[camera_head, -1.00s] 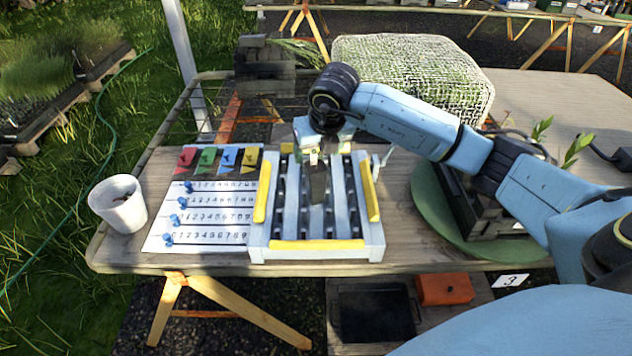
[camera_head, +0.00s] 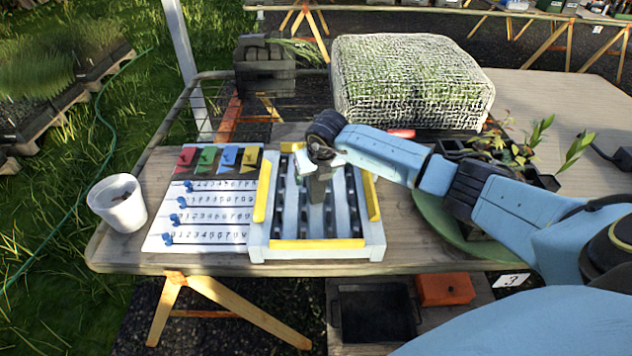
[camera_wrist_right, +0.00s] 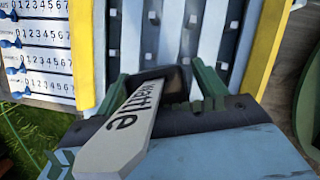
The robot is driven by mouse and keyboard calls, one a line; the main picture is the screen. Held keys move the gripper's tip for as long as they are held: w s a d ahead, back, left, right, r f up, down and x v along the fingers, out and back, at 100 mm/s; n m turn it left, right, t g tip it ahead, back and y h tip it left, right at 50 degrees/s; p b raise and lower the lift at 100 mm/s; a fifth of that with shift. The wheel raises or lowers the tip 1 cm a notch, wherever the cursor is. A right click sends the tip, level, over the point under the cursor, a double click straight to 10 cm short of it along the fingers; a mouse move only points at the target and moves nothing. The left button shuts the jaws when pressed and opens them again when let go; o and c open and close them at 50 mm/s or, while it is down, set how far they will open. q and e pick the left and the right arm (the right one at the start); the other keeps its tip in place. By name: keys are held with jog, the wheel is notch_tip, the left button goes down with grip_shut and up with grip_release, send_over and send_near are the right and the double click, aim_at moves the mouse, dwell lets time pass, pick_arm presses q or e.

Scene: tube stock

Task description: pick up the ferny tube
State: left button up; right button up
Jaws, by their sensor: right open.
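My right gripper (camera_head: 319,182) is low over the middle of the white rack (camera_head: 373,238) with yellow edge strips. In the right wrist view its green fingers (camera_wrist_right: 166,88) stand open, one on each side of a dark tube (camera_wrist_right: 178,82). A pale label (camera_wrist_right: 122,135) reading "wattle" runs from the tube toward the camera. I see no ferny foliage on this tube. I cannot tell whether the fingers touch it, or whether its base rests in the rack. Leafy plants (camera_head: 545,125) stand in dark pots at the right; which is ferny is unclear. My left gripper is out of view.
A number board (camera_head: 205,212) with blue pegs and coloured cards lies left of the rack. A white cup (camera_head: 118,203) stands at the table's left edge. A green round tray (camera_head: 432,212) is right of the rack. A mesh-covered block (camera_head: 410,80) stands behind.

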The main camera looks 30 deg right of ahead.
jog(key=c, duration=1.2)
jog(key=shift+o, duration=0.2)
jog(key=shift+r, duration=0.1)
